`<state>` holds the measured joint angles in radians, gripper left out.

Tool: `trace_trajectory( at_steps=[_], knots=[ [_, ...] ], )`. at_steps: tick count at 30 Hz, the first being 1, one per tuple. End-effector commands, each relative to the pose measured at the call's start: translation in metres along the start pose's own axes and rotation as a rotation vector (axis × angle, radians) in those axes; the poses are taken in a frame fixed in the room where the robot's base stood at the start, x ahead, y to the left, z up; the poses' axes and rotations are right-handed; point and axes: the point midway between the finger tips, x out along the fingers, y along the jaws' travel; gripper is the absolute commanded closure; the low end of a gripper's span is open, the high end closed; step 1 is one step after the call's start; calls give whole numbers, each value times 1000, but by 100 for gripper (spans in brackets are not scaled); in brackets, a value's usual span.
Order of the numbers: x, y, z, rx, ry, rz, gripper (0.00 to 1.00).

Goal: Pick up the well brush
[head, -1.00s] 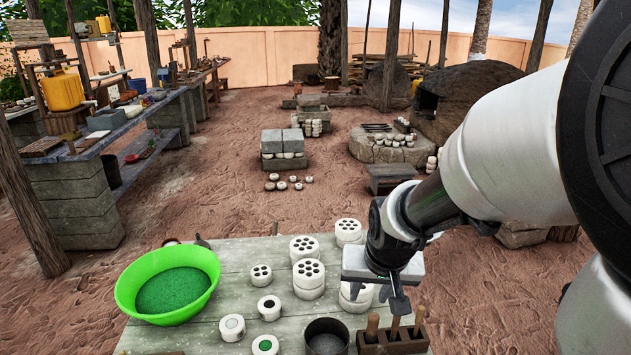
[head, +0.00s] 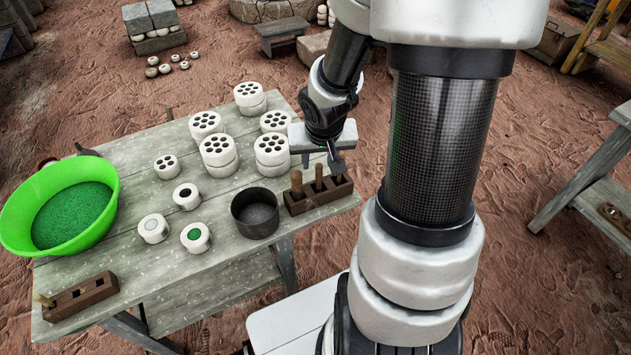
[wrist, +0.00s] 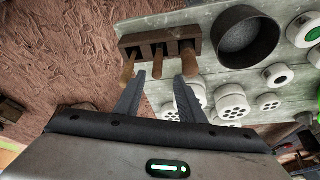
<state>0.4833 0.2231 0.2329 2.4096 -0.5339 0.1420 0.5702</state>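Three wooden-handled tools stand upright in a dark wooden rack (head: 311,202) at the right edge of the table. Their handles show as a left one (head: 297,183), a middle one (head: 318,172) and a right one mostly hidden by my gripper. I cannot tell which is the well brush; their lower ends are hidden in the rack. My gripper (head: 337,163) is above the rack's right end, open and empty. In the wrist view, the open fingers (wrist: 160,78) point toward the rack (wrist: 158,42), with the middle handle (wrist: 157,65) appearing between them.
A dark round pot (head: 255,213) stands beside the rack. Several white pierced discs, such as a stacked pair (head: 219,154), stand behind. A green basin (head: 62,205) is at the left. A second wooden rack (head: 80,296) with a handle is at the front left.

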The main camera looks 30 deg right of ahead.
Motion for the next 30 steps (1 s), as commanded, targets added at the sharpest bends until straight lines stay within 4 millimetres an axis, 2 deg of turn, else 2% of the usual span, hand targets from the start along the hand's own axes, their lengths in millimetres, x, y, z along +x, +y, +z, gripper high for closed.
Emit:
trace_trajectory(
  at_steps=[1,8,16,26,30],
  knots=[
    [10,0,1,0,-1,0,64],
    [24,1,1,0,0,0,64],
    [63,5,4,-1,0,0,64],
    [66,5,2,0,1,0,64],
    [66,5,2,0,1,0,88]
  ],
)
